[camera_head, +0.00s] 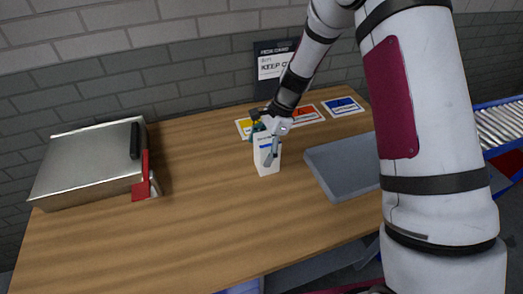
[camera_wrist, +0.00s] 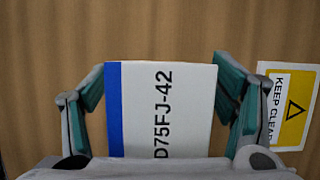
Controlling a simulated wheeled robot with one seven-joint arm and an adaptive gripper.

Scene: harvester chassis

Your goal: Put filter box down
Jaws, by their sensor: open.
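The filter box (camera_head: 266,158) is a white box with a blue band and stands upright on the wooden table (camera_head: 200,180), near its middle. In the wrist view the filter box (camera_wrist: 165,110) shows a blue stripe and the text "D75FJ-42". My gripper (camera_head: 268,150) is right at the box. In the wrist view its green-padded fingers (camera_wrist: 160,95) are spread to either side of the box, with a gap visible at each side. The lower part of the box in the wrist view is hidden by the gripper body.
A grey tray (camera_head: 325,178) lies right of the box. A metal case (camera_head: 88,165) with a red part stands at the left. Coloured label cards (camera_head: 305,115) lie at the back, and a yellow "KEEP CLEAR" label (camera_wrist: 290,105) is right of the fingers. The table's left middle is clear.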

